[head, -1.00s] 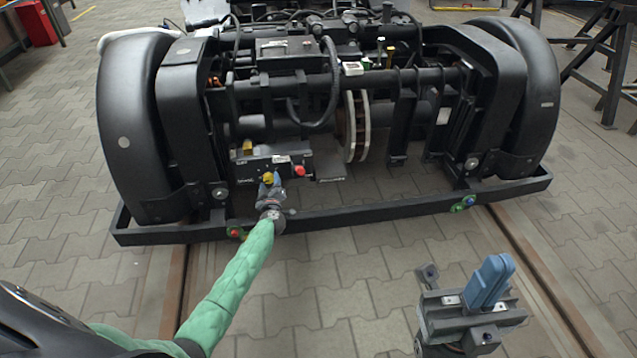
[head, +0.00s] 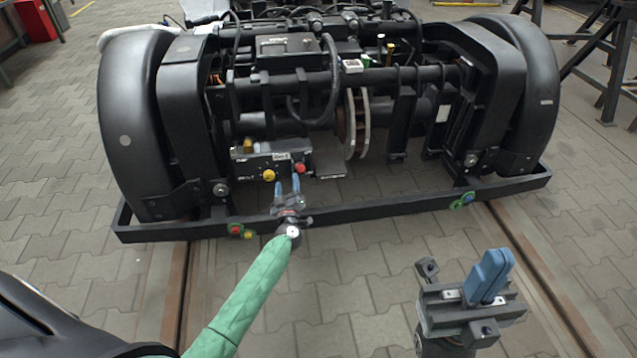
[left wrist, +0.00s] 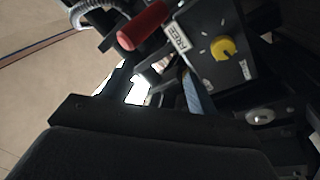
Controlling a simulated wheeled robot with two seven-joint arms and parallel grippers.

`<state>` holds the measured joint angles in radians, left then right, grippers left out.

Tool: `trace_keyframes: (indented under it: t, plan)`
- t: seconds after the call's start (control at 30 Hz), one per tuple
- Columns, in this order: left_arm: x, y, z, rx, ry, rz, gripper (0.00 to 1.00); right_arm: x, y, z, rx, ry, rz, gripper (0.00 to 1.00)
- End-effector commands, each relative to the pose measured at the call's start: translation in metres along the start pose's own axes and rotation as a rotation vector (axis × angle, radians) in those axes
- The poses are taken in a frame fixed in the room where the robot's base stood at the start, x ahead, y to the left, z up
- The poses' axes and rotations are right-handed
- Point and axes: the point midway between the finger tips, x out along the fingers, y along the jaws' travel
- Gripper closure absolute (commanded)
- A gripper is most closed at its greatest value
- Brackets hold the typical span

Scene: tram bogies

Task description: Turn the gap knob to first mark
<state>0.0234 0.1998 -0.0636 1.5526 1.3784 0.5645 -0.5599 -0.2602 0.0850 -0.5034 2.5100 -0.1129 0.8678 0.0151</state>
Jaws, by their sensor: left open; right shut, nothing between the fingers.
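A yellow round knob (head: 268,175) sits on the front of a dark control box (head: 245,171) low on the bogie. In the left wrist view the yellow knob (left wrist: 222,48) has white tick marks around it; which mark it points at I cannot tell. A red knob (head: 300,168) is at the right of the box, by a white label reading "FREE" (left wrist: 180,37). My right gripper (head: 491,277) is shut and empty, over the floor at the lower right.
A black frame bar (head: 380,215) runs across the front, below the box, with small red, green and blue fittings. A wheel cover (head: 135,130) stands at the left. The paved floor (head: 350,270) in front is clear.

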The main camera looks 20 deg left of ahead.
Motion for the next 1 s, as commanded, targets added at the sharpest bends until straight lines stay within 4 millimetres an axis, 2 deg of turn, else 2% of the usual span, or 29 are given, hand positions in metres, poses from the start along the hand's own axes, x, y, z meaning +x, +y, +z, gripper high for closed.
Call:
trace_keyframes:
  t: [0.2, 1.0]
  plan:
    - [-0.014, 0.032, -0.008, 0.005, 0.037, 0.061, 0.41, -0.003, 0.0, 0.0, 0.0, 0.0, 0.0, 1.0]
    - [-0.076, 0.137, -0.046, 0.003, 0.174, 0.269, 0.41, -0.013, 0.0, 0.0, 0.0, 0.0, 0.0, 1.0]
